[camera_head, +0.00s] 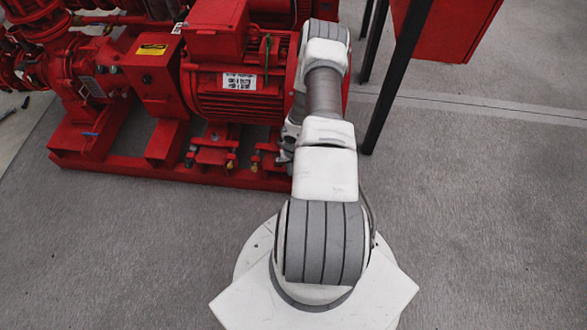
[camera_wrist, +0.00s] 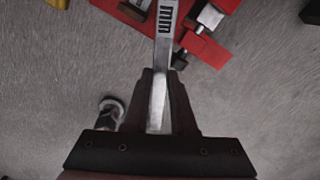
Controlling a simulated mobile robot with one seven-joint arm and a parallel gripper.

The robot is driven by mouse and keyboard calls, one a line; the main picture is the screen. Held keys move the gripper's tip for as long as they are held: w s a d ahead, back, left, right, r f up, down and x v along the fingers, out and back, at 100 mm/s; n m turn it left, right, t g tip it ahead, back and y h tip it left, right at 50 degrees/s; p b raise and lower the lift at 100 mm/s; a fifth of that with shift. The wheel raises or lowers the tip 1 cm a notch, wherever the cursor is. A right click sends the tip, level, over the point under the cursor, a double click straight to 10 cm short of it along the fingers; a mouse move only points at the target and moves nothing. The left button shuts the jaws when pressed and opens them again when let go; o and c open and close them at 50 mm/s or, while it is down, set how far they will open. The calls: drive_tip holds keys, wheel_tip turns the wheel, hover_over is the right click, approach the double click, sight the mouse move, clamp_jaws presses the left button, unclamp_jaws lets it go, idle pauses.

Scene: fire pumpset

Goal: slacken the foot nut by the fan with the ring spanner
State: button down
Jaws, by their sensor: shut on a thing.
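My gripper (camera_wrist: 160,76) is shut on the ring spanner (camera_wrist: 165,28), a flat silver bar with dark "mm" marking, in the wrist view. The spanner runs up between the fingers and out of the top edge, so its far ring end is out of frame. The foot nut by the fan cannot be made out, and I cannot tell whether the spanner is on it. The red motor (camera_head: 235,105) stands on the base frame in the head view.
Red base parts (camera_wrist: 207,48) with a silver bolt (camera_wrist: 210,15) and a dark bolt head (camera_wrist: 180,60) lie right of the spanner. The red base frame (camera_head: 110,160) runs along the floor. A black post (camera_head: 395,80) stands right of my arm. Floor at right is clear.

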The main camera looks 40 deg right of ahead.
drive_tip(key=shift+r, duration=0.2)
drive_tip(key=shift+r+p, duration=1.75)
drive_tip(key=shift+r, duration=0.65)
